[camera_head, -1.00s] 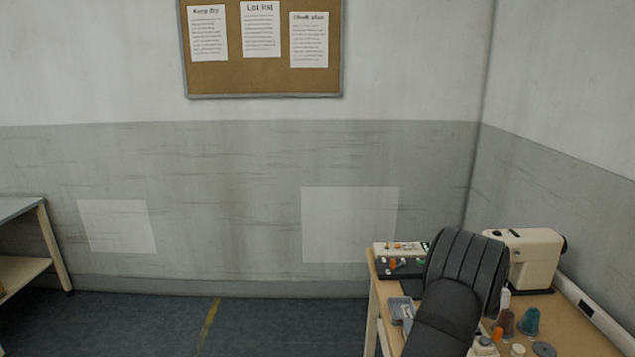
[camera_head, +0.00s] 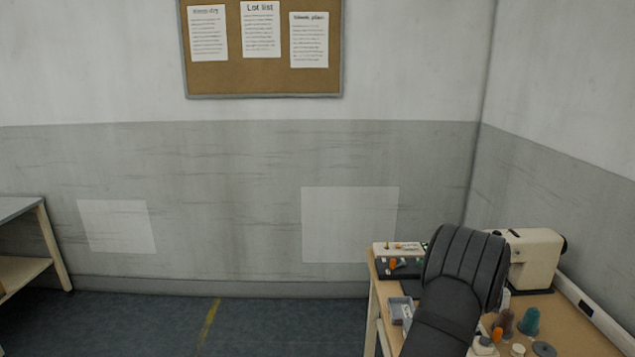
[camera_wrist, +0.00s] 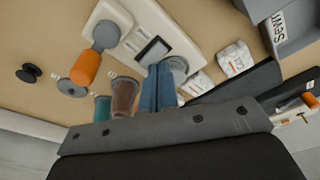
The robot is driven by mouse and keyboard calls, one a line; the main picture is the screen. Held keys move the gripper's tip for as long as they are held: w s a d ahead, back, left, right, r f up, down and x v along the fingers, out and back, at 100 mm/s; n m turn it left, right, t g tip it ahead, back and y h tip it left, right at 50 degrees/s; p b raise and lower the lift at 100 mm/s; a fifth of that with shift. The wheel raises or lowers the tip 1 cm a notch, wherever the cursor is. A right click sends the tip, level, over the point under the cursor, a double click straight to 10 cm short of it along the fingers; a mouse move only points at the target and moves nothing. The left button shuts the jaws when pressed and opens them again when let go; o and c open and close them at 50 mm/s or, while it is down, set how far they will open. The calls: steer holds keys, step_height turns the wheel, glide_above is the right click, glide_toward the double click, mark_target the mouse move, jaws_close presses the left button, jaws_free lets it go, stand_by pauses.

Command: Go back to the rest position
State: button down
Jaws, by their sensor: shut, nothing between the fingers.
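My gripper (camera_wrist: 158,88) shows in the wrist view as two blue fingers pressed together, with nothing between them. It is over the tan worktable (camera_wrist: 55,25), beside a brown cone (camera_wrist: 125,98) and close to a white device with a dark display (camera_wrist: 150,48). I cannot tell its height above the table. In the head view my dark arm stands over the worktable (camera_head: 577,318) at the lower right and hides the fingers.
A cream sewing machine (camera_head: 536,258) stands behind my arm at the right. A teal cone (camera_head: 529,321), a brown cone (camera_head: 506,322) and a grey bin (camera_head: 399,309) are near my arm. In the wrist view, an orange spool (camera_wrist: 85,68) and white packets (camera_wrist: 234,58) lie around the device.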

steer(key=a+r+m+g+h, duration=0.1)
steer(key=a+r+m+h, duration=0.2)
steer(key=a+r+m, duration=0.4)
steer(key=shift+w+a+r+g, duration=0.15)
steer(key=shift+a+r+g, duration=0.2)
steer(key=shift+r, duration=1.8)
